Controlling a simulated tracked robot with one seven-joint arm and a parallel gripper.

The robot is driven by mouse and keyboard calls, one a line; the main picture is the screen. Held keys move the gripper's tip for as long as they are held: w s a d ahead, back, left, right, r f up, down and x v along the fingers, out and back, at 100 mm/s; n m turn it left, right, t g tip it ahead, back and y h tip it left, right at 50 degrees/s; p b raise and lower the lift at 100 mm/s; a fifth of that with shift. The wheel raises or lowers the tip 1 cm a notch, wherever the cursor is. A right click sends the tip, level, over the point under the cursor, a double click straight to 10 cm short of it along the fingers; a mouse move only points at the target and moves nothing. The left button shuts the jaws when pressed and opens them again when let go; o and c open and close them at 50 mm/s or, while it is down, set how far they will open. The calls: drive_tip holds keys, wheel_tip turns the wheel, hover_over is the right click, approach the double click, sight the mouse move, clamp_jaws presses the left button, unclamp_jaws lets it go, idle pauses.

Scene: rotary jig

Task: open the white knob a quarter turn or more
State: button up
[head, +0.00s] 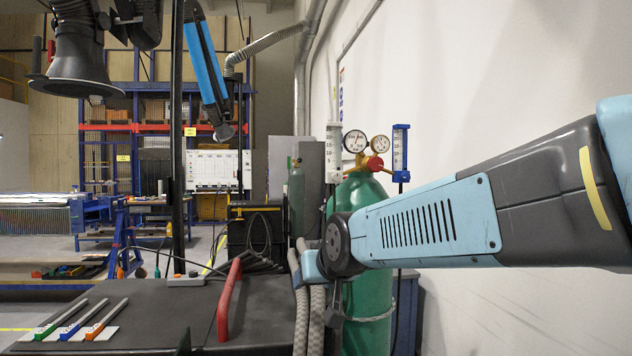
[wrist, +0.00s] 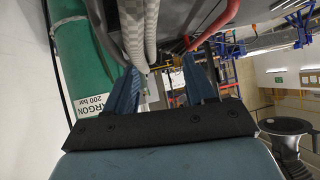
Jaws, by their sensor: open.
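I cannot make out a white knob in either view. My gripper (wrist: 161,68) shows in the wrist view with its two blue fingers spread apart and nothing held between them. Grey braided hoses (wrist: 136,32) run down close to the left finger, and small unclear parts show in the gap between the fingers.
The green argon cylinder (head: 370,290) stands by the white wall; it also shows in the wrist view (wrist: 78,60). It carries a regulator with gauges (head: 355,141) and a red knob (head: 376,163). A dark bench (head: 150,310) has a red handle (head: 229,298) and three coloured-end rods (head: 72,318).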

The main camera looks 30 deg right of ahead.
drive_tip(key=w+d+r+m+t+h, duration=0.2)
drive_tip(key=w+d+r+t+h, duration=0.1)
drive_tip(key=w+d+r+t, duration=0.4)
drive_tip(key=m+t+h, duration=0.3)
drive_tip(key=h, duration=0.1)
approach(337, 178)
drive_tip(key=x, duration=0.9)
clamp_jaws()
